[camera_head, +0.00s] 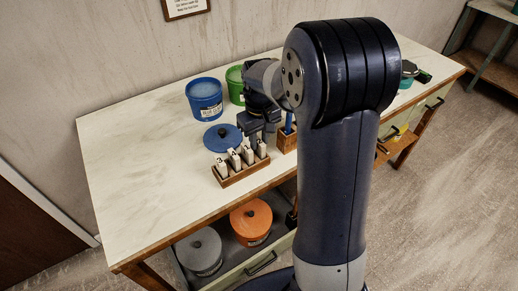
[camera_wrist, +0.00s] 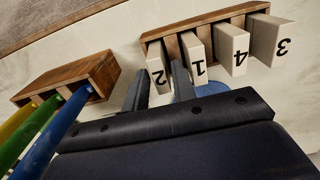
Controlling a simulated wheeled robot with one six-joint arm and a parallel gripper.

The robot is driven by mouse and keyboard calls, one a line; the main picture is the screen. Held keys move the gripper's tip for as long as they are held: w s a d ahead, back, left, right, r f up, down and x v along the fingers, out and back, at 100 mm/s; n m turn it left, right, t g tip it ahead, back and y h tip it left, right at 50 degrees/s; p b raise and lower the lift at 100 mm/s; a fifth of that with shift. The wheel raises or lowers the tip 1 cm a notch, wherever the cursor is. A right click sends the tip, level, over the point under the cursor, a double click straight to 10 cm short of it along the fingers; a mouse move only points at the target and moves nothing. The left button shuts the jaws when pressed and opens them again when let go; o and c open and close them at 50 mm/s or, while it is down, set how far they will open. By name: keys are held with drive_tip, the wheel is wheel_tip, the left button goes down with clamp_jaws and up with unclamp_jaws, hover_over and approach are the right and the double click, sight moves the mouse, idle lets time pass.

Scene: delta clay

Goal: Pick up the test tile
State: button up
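Several pale test tiles numbered 3, 4, 1 and 2 stand upright in a wooden rack (camera_head: 228,182) on the table. The rack also shows at the top of the wrist view (camera_wrist: 163,31). Tile 2 (camera_wrist: 159,76) is at the rack's end nearest the brush holder, beside tile 1 (camera_wrist: 198,62). My gripper (camera_wrist: 160,82) is open, its two dark fingers apart on either side of tile 2 in that picture. Whether they touch it I cannot tell. In the head view my gripper (camera_head: 262,136) is just behind the rack, partly hidden by my arm.
A wooden holder (camera_head: 286,142) with coloured handles stands close right of the rack. A blue lid (camera_head: 222,138), a blue tub (camera_head: 204,100) and a green tub (camera_head: 235,84) stand behind. Grey (camera_head: 199,252) and orange (camera_head: 251,221) tubs sit below. The tabletop's left is clear.

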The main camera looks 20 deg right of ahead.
wheel_tip(320, 180, down, 2)
clamp_jaws()
idle(0.3)
drive_tip(key=shift+r, duration=0.1)
